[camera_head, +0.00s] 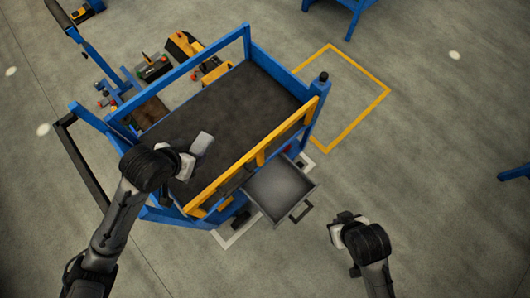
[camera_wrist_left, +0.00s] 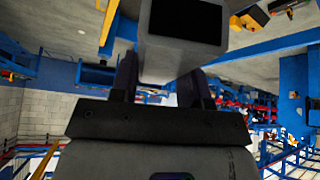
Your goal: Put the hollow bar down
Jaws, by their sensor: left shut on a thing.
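The hollow bar (camera_head: 202,143) is a short light grey piece at the tip of my left gripper (camera_head: 187,160), above the left front part of the cart's dark top (camera_head: 215,105). In the left wrist view the bar (camera_wrist_left: 220,55) shows its open end, a dark rectangle in a grey rim. There my left gripper's (camera_wrist_left: 163,75) two dark fingers are shut on it. From the head view I cannot tell whether the bar touches the cart top. My right gripper (camera_head: 345,222) hangs over the floor at lower right, apart from the cart; its fingers are too small to read.
A yellow rail (camera_head: 250,160) runs along the cart's near side, and blue posts and a blue bar (camera_head: 178,75) frame it. An open grey drawer (camera_head: 280,188) sticks out at the near right. Tools lie beyond the far left side. The dark top is otherwise clear.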

